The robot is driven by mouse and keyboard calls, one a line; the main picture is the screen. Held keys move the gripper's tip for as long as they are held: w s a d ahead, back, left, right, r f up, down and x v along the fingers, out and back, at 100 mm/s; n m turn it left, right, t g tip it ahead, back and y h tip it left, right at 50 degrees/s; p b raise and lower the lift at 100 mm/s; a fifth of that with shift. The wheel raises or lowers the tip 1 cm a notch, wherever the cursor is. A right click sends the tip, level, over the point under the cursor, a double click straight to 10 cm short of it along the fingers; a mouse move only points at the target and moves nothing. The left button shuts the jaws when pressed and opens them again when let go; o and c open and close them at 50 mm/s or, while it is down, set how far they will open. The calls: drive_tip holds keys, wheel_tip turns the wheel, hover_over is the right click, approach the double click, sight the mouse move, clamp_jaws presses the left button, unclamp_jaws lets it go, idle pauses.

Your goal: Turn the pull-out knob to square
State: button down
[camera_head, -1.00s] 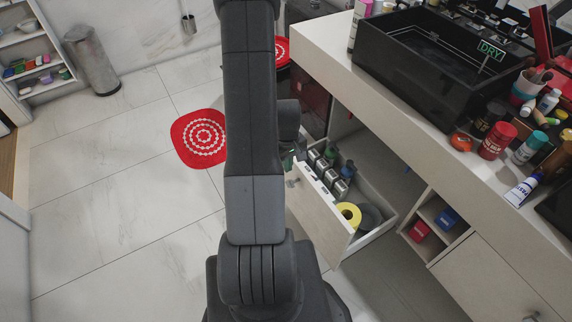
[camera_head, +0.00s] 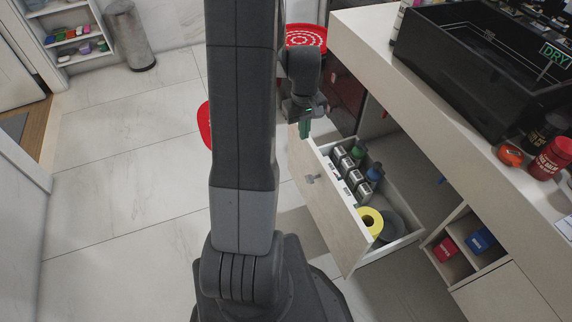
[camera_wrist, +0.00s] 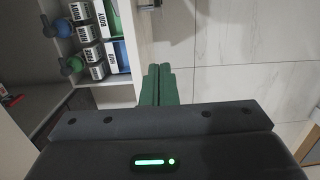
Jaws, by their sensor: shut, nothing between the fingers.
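The pull-out drawer (camera_head: 330,215) stands open, its pale front facing left. A grey piece at the top edge of the wrist view (camera_wrist: 175,7) looks like the same knob, cut off by the frame. My gripper (camera_head: 304,130) points down near the far end of the drawer front, apart from the knob. Its green fingers (camera_wrist: 158,85) are together and empty, beside the drawer's front panel in the wrist view.
The drawer holds several labelled bottles (camera_head: 350,175) and a yellow roll (camera_head: 369,222). Cubbies with red (camera_head: 445,249) and blue (camera_head: 481,240) boxes are nearby.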

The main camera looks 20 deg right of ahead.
drive_tip(key=s+f+b, duration=0.3)
drive_tip(key=f, duration=0.9)
drive_tip(key=shift+s+d, duration=0.15)
drive_tip(key=shift+s, duration=0.15)
